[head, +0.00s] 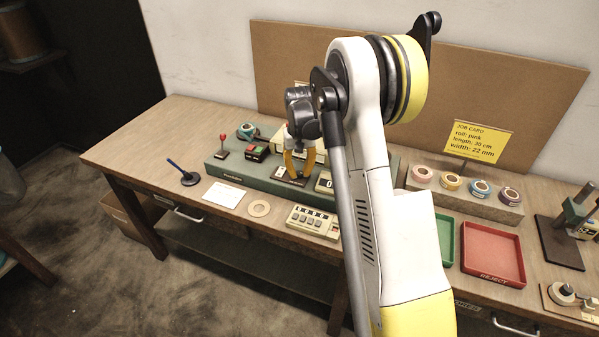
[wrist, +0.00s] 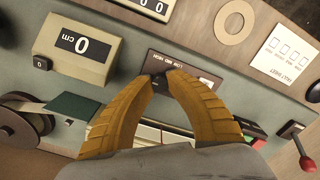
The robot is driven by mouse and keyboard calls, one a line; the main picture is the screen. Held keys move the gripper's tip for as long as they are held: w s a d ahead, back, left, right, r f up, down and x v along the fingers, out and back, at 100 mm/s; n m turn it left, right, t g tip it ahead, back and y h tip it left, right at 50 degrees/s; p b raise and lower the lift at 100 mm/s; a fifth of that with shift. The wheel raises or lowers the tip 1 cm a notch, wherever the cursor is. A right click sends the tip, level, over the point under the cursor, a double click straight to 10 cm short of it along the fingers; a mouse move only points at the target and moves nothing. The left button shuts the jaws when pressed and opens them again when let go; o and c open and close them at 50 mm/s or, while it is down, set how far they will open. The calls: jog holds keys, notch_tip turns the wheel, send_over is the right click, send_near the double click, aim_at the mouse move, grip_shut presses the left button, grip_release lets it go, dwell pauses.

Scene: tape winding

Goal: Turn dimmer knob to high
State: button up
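The dimmer knob (wrist: 158,67) is small and black, on a dark plate (wrist: 205,79) marked LOW, MID, HIGH in the wrist view. My gripper (wrist: 160,77) has its two yellow fingertips closed in on either side of the knob and seemingly touching it. The fingers hide much of the knob, so I cannot tell which mark it points to. In the head view my gripper (head: 293,178) points down at the green-grey machine base on the bench, and the knob is hidden there.
A counter box (wrist: 78,45) reading 0 cm stands beside the plate. A red-tipped lever (head: 223,140) and a button box (head: 257,150) stand to the left. A red reject tray (head: 491,253) and tape rolls (head: 480,188) are at right.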

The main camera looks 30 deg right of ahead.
aim_at(300, 173)
jog(key=o, duration=0.5)
jog(key=shift+r, duration=0.1)
notch_tip(300, 173, up, 12)
jog(key=shift+f, duration=0.1)
dwell(0.4)
